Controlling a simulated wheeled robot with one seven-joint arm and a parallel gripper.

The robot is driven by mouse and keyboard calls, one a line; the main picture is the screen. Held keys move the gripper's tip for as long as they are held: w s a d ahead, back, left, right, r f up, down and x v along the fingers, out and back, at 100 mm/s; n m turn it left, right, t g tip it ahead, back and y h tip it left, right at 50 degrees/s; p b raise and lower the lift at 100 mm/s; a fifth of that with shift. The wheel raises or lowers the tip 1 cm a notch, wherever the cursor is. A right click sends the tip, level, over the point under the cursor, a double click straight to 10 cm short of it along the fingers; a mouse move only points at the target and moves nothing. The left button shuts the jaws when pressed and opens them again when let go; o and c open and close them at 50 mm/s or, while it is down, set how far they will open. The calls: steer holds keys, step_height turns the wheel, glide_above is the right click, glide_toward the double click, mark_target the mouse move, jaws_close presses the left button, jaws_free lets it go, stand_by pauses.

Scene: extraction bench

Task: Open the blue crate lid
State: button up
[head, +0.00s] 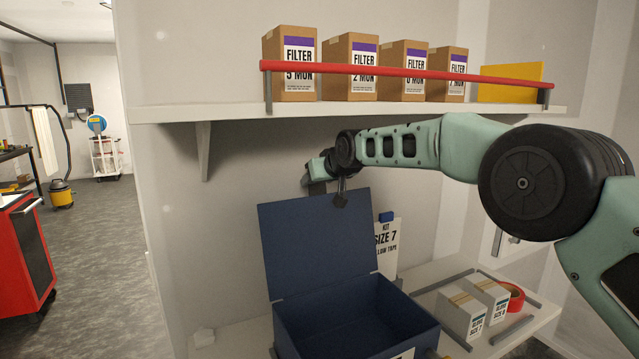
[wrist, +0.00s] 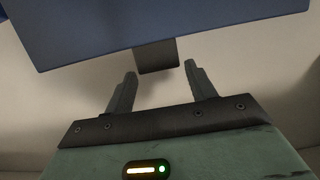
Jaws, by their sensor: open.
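The blue crate (head: 352,318) stands on the lower shelf with its open top showing a dark inside. Its blue lid (head: 318,242) is raised, standing up from the back edge and leaning slightly back. The lid also fills the top of the wrist view (wrist: 160,22). A dark tab (wrist: 157,56) sticks out from the lid's edge there. My gripper (head: 340,200) is at the lid's top edge. In the wrist view its two fingers (wrist: 160,69) are apart, one on each side of the tab, with gaps visible; they do not grip it.
An upper shelf (head: 200,114) with filter boxes (head: 349,67) and a red rail (head: 400,72) is above my gripper. A size card (head: 387,245) stands behind the crate. Small boxes (head: 462,312) and red tape (head: 514,297) lie to the right.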

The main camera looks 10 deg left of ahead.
steer(key=shift+o, duration=0.6)
steer(key=shift+f, duration=0.15)
steer(key=shift+s, duration=0.1)
steer(key=shift+d, duration=0.1)
steer(key=s+d+r+b, duration=0.2)
steer(key=s+d+b, duration=0.7)
steer(key=s, duration=0.4)
steer(key=shift+s+r+b, duration=0.2)
steer(key=shift+r+b, duration=0.1)
steer(key=shift+b, duration=0.05)
